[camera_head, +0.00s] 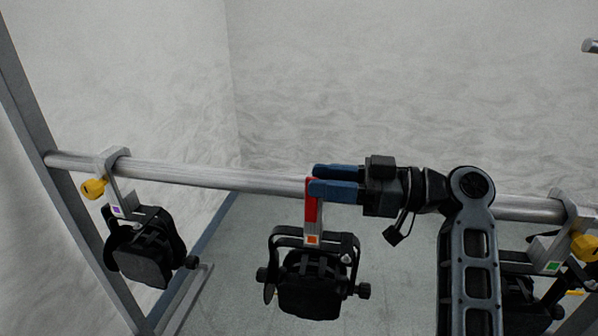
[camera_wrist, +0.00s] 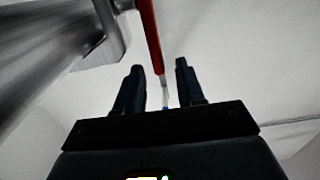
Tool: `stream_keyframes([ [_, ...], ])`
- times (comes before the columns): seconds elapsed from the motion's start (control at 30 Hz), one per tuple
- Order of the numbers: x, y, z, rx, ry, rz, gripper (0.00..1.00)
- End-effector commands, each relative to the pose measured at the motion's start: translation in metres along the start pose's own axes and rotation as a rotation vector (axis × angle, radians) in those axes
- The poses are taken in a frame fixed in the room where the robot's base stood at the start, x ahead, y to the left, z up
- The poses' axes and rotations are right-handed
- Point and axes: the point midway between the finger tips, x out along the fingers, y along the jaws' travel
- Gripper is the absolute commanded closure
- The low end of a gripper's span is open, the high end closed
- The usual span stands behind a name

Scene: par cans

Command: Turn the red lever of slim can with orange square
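The slim can with the orange square (camera_head: 313,285) hangs below the metal bar near the middle of the head view. Its orange square (camera_head: 313,240) sits just above the can's bracket. The red lever (camera_head: 311,208) stands upright above the square, and it also shows in the wrist view (camera_wrist: 149,35). My gripper (camera_head: 316,178) reaches in from the right at bar height, its blue fingers at the lever's upper part. In the wrist view the fingers (camera_wrist: 158,82) are apart, with the lever's lower end between them and visible gaps on both sides. The clamp behind the fingers is mostly hidden.
The metal bar (camera_head: 215,175) crosses the view. A can with a purple square (camera_head: 145,255) and yellow knob (camera_head: 93,188) hangs at left. A can with a green square (camera_head: 553,266) hangs at right, partly behind my arm. The floor below is mostly clear.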

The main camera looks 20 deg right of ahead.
Motion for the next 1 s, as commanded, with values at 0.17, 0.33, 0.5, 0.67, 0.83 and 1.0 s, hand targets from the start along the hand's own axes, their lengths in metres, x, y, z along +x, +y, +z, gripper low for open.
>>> stream_keyframes([
  [0.17, 0.028, -0.001, -0.002, 0.001, 0.000, -0.002, 0.62],
  [0.33, 0.042, 0.000, -0.001, 0.001, -0.001, 0.000, 0.62],
  [0.5, 0.045, 0.000, 0.001, 0.001, -0.001, 0.002, 0.62],
  [0.67, 0.045, 0.000, 0.001, 0.000, -0.001, 0.002, 0.62],
  [0.83, 0.045, 0.000, 0.000, 0.000, -0.001, 0.002, 0.78],
  [1.0, 0.045, 0.000, 0.000, 0.000, -0.001, 0.002, 0.94],
])
